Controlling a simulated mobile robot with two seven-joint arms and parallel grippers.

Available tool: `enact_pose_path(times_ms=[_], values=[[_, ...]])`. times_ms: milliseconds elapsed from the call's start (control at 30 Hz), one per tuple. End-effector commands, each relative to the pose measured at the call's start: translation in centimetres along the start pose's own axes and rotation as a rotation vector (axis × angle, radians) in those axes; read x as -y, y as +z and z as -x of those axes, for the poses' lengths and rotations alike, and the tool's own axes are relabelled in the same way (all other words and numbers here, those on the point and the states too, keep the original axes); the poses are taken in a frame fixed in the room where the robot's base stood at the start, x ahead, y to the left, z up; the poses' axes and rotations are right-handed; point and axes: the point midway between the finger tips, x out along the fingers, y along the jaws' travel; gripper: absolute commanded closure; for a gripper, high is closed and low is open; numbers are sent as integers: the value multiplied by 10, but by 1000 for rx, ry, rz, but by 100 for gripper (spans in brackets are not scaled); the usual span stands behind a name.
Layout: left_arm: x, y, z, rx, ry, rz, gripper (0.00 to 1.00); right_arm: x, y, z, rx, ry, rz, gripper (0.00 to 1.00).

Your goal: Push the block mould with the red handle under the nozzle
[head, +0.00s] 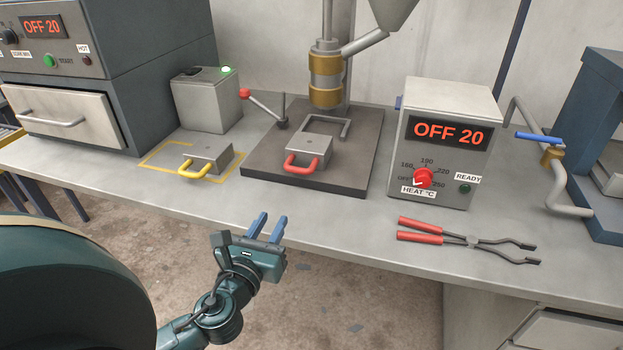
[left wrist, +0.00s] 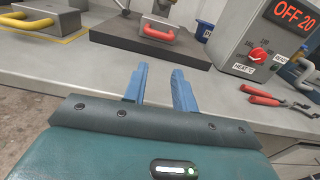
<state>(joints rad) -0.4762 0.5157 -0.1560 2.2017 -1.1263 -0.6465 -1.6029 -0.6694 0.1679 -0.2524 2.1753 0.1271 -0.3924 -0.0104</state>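The block mould with the red handle (head: 314,149) is a small grey block on the dark base plate (head: 352,178) of the press. Its red handle (head: 301,165) faces the front edge. The nozzle (head: 326,97), a brass-banded cylinder, hangs above and behind the mould. A U-shaped metal stop (head: 345,130) lies on the plate behind it. In the left wrist view the red handle (left wrist: 158,34) shows beyond the fingertips. My left gripper (head: 266,226) is open and empty, in front of the bench edge and short of the mould. My right gripper is not in view.
A second grey mould with a yellow handle (head: 199,170) sits left, beside a grey box (head: 205,100). A lever with a red knob (head: 245,93) stands near the plate's left. The heat controller (head: 441,143) and red-handled tongs (head: 463,239) are right.

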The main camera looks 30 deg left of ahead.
Motion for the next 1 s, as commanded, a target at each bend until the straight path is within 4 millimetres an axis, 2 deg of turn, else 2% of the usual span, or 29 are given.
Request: enact_pose_path(times_ms=[33,167,333,700,833,1000], values=[[-1,2,-1,14,1,-35,77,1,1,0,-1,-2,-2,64],[-1,6,-11,22,2,-57,88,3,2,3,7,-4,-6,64],[-1,7,-40,22,2,-53,100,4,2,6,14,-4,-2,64],[-1,6,-115,18,3,-49,100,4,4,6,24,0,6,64],[-1,6,-131,17,2,-48,100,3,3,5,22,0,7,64],[-1,6,-140,16,2,-49,100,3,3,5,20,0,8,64]])
